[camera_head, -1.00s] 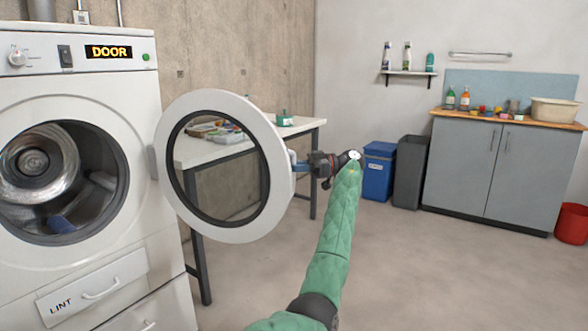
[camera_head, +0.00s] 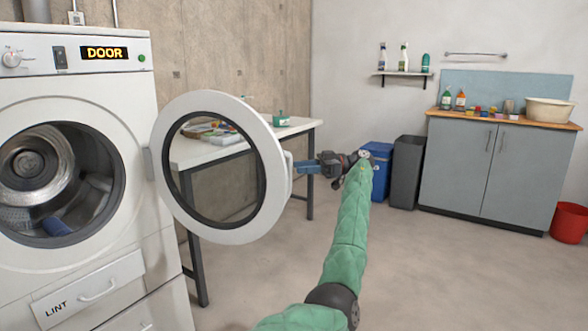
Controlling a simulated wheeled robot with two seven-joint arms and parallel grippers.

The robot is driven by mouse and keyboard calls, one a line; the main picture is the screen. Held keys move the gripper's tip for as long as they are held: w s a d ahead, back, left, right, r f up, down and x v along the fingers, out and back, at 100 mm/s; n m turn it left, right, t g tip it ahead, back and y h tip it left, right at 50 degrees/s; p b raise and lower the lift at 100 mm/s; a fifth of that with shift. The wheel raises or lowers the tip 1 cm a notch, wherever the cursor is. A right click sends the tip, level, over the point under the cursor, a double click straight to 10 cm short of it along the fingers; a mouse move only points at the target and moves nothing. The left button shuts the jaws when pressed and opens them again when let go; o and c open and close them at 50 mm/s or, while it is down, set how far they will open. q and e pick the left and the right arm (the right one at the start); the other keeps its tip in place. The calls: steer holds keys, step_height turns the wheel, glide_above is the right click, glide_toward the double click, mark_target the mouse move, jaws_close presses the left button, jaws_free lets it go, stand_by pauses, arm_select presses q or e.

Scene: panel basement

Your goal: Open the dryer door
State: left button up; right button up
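The dryer (camera_head: 80,105) stands at the left, its round drum opening uncovered. Its round dryer door (camera_head: 165,203), a white ring with a dark-rimmed window, is swung wide open to the right. A pale handle (camera_head: 289,178) shows at the door's right edge.
A table (camera_head: 215,150) with small items stands behind the door. A blue bin (camera_head: 380,172), a grey bin (camera_head: 408,172) and a grey cabinet (camera_head: 455,170) line the back. A red bucket (camera_head: 570,220) is at far right. The middle floor is clear.

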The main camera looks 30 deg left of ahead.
arm_select(q)
steer(key=shift+v, duration=1.65)
